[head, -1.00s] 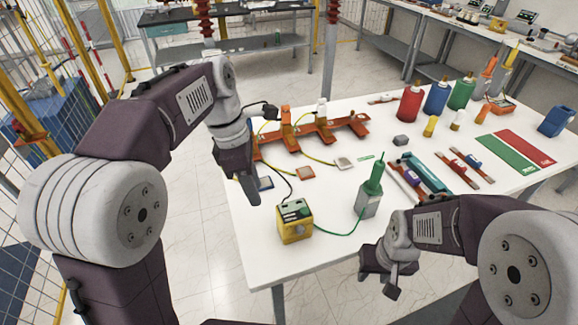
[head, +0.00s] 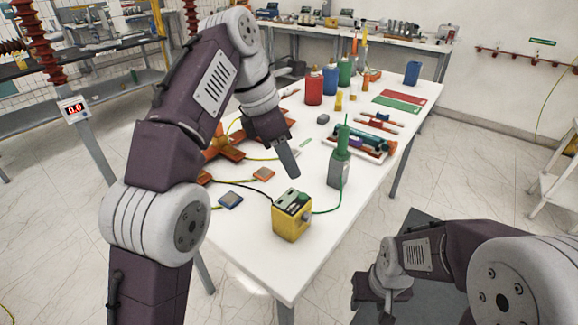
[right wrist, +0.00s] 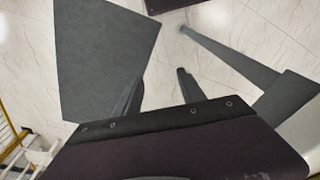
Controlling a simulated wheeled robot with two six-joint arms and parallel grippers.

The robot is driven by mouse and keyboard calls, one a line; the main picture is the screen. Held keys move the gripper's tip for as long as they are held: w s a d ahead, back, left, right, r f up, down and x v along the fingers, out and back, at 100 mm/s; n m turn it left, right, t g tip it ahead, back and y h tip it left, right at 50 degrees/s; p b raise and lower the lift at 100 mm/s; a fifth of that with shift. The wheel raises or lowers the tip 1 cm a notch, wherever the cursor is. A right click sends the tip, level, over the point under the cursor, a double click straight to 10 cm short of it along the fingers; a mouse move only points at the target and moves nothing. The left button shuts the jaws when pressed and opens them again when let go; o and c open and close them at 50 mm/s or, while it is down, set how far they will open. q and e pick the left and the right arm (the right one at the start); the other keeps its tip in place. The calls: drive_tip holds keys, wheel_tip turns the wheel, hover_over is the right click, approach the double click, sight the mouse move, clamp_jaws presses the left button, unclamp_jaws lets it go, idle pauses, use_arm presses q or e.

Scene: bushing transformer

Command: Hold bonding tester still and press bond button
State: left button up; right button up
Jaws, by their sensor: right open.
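The bonding tester (head: 292,222), a yellow box with a green and grey top panel, stands upright near the table's front edge in the head view. Its button is too small to pick out. A green wire joins it to a green probe (head: 341,145) standing in a grey holder (head: 339,174). My left gripper (head: 290,168) points down above the table, behind the tester and apart from it. Its fingers overlap, so its opening is hidden. My right gripper (head: 370,302) is low, off the table to the right of the tester. Its fingers (right wrist: 158,92) are apart and empty in the right wrist view.
Several orange parts with yellow leads lie on the table's left side. A blue-and-dark pad (head: 231,200) lies left of the tester. Bottles, including a red one (head: 314,89), and coloured mats (head: 399,103) are farther back. A readout (head: 73,107) shows 0.0. Tabletop right of the tester is clear.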

drive_tip(key=o, duration=0.9)
drive_tip(key=m, duration=0.1)
drive_tip(key=r+m, duration=0.1)
drive_tip(key=m, duration=0.1)
drive_tip(key=w+a+r+m, duration=0.1)
drive_tip(key=shift+w+r+m+y, duration=0.1)
drive_tip(key=shift+m+y, duration=0.3)
drive_tip(key=m+t+y, duration=0.6)
drive_tip(key=m+y, duration=0.4)
drive_tip(key=m, duration=1)
approach(310, 219)
drive_tip(key=x, duration=0.6)
drive_tip(key=shift+f, duration=0.3)
drive_tip(key=shift+a+r+t, duration=0.25)
drive_tip(key=shift+t, duration=0.15)
drive_tip(key=x, duration=0.9)
drive_tip(key=shift+f, duration=0.15)
use_arm(q)
drive_tip(key=shift+s+a+r, duration=0.1)
drive_tip(key=shift+s+a, duration=0.1)
drive_tip(key=shift+a, duration=0.15)
use_arm(e)
drive_tip(key=shift+c, duration=0.4)
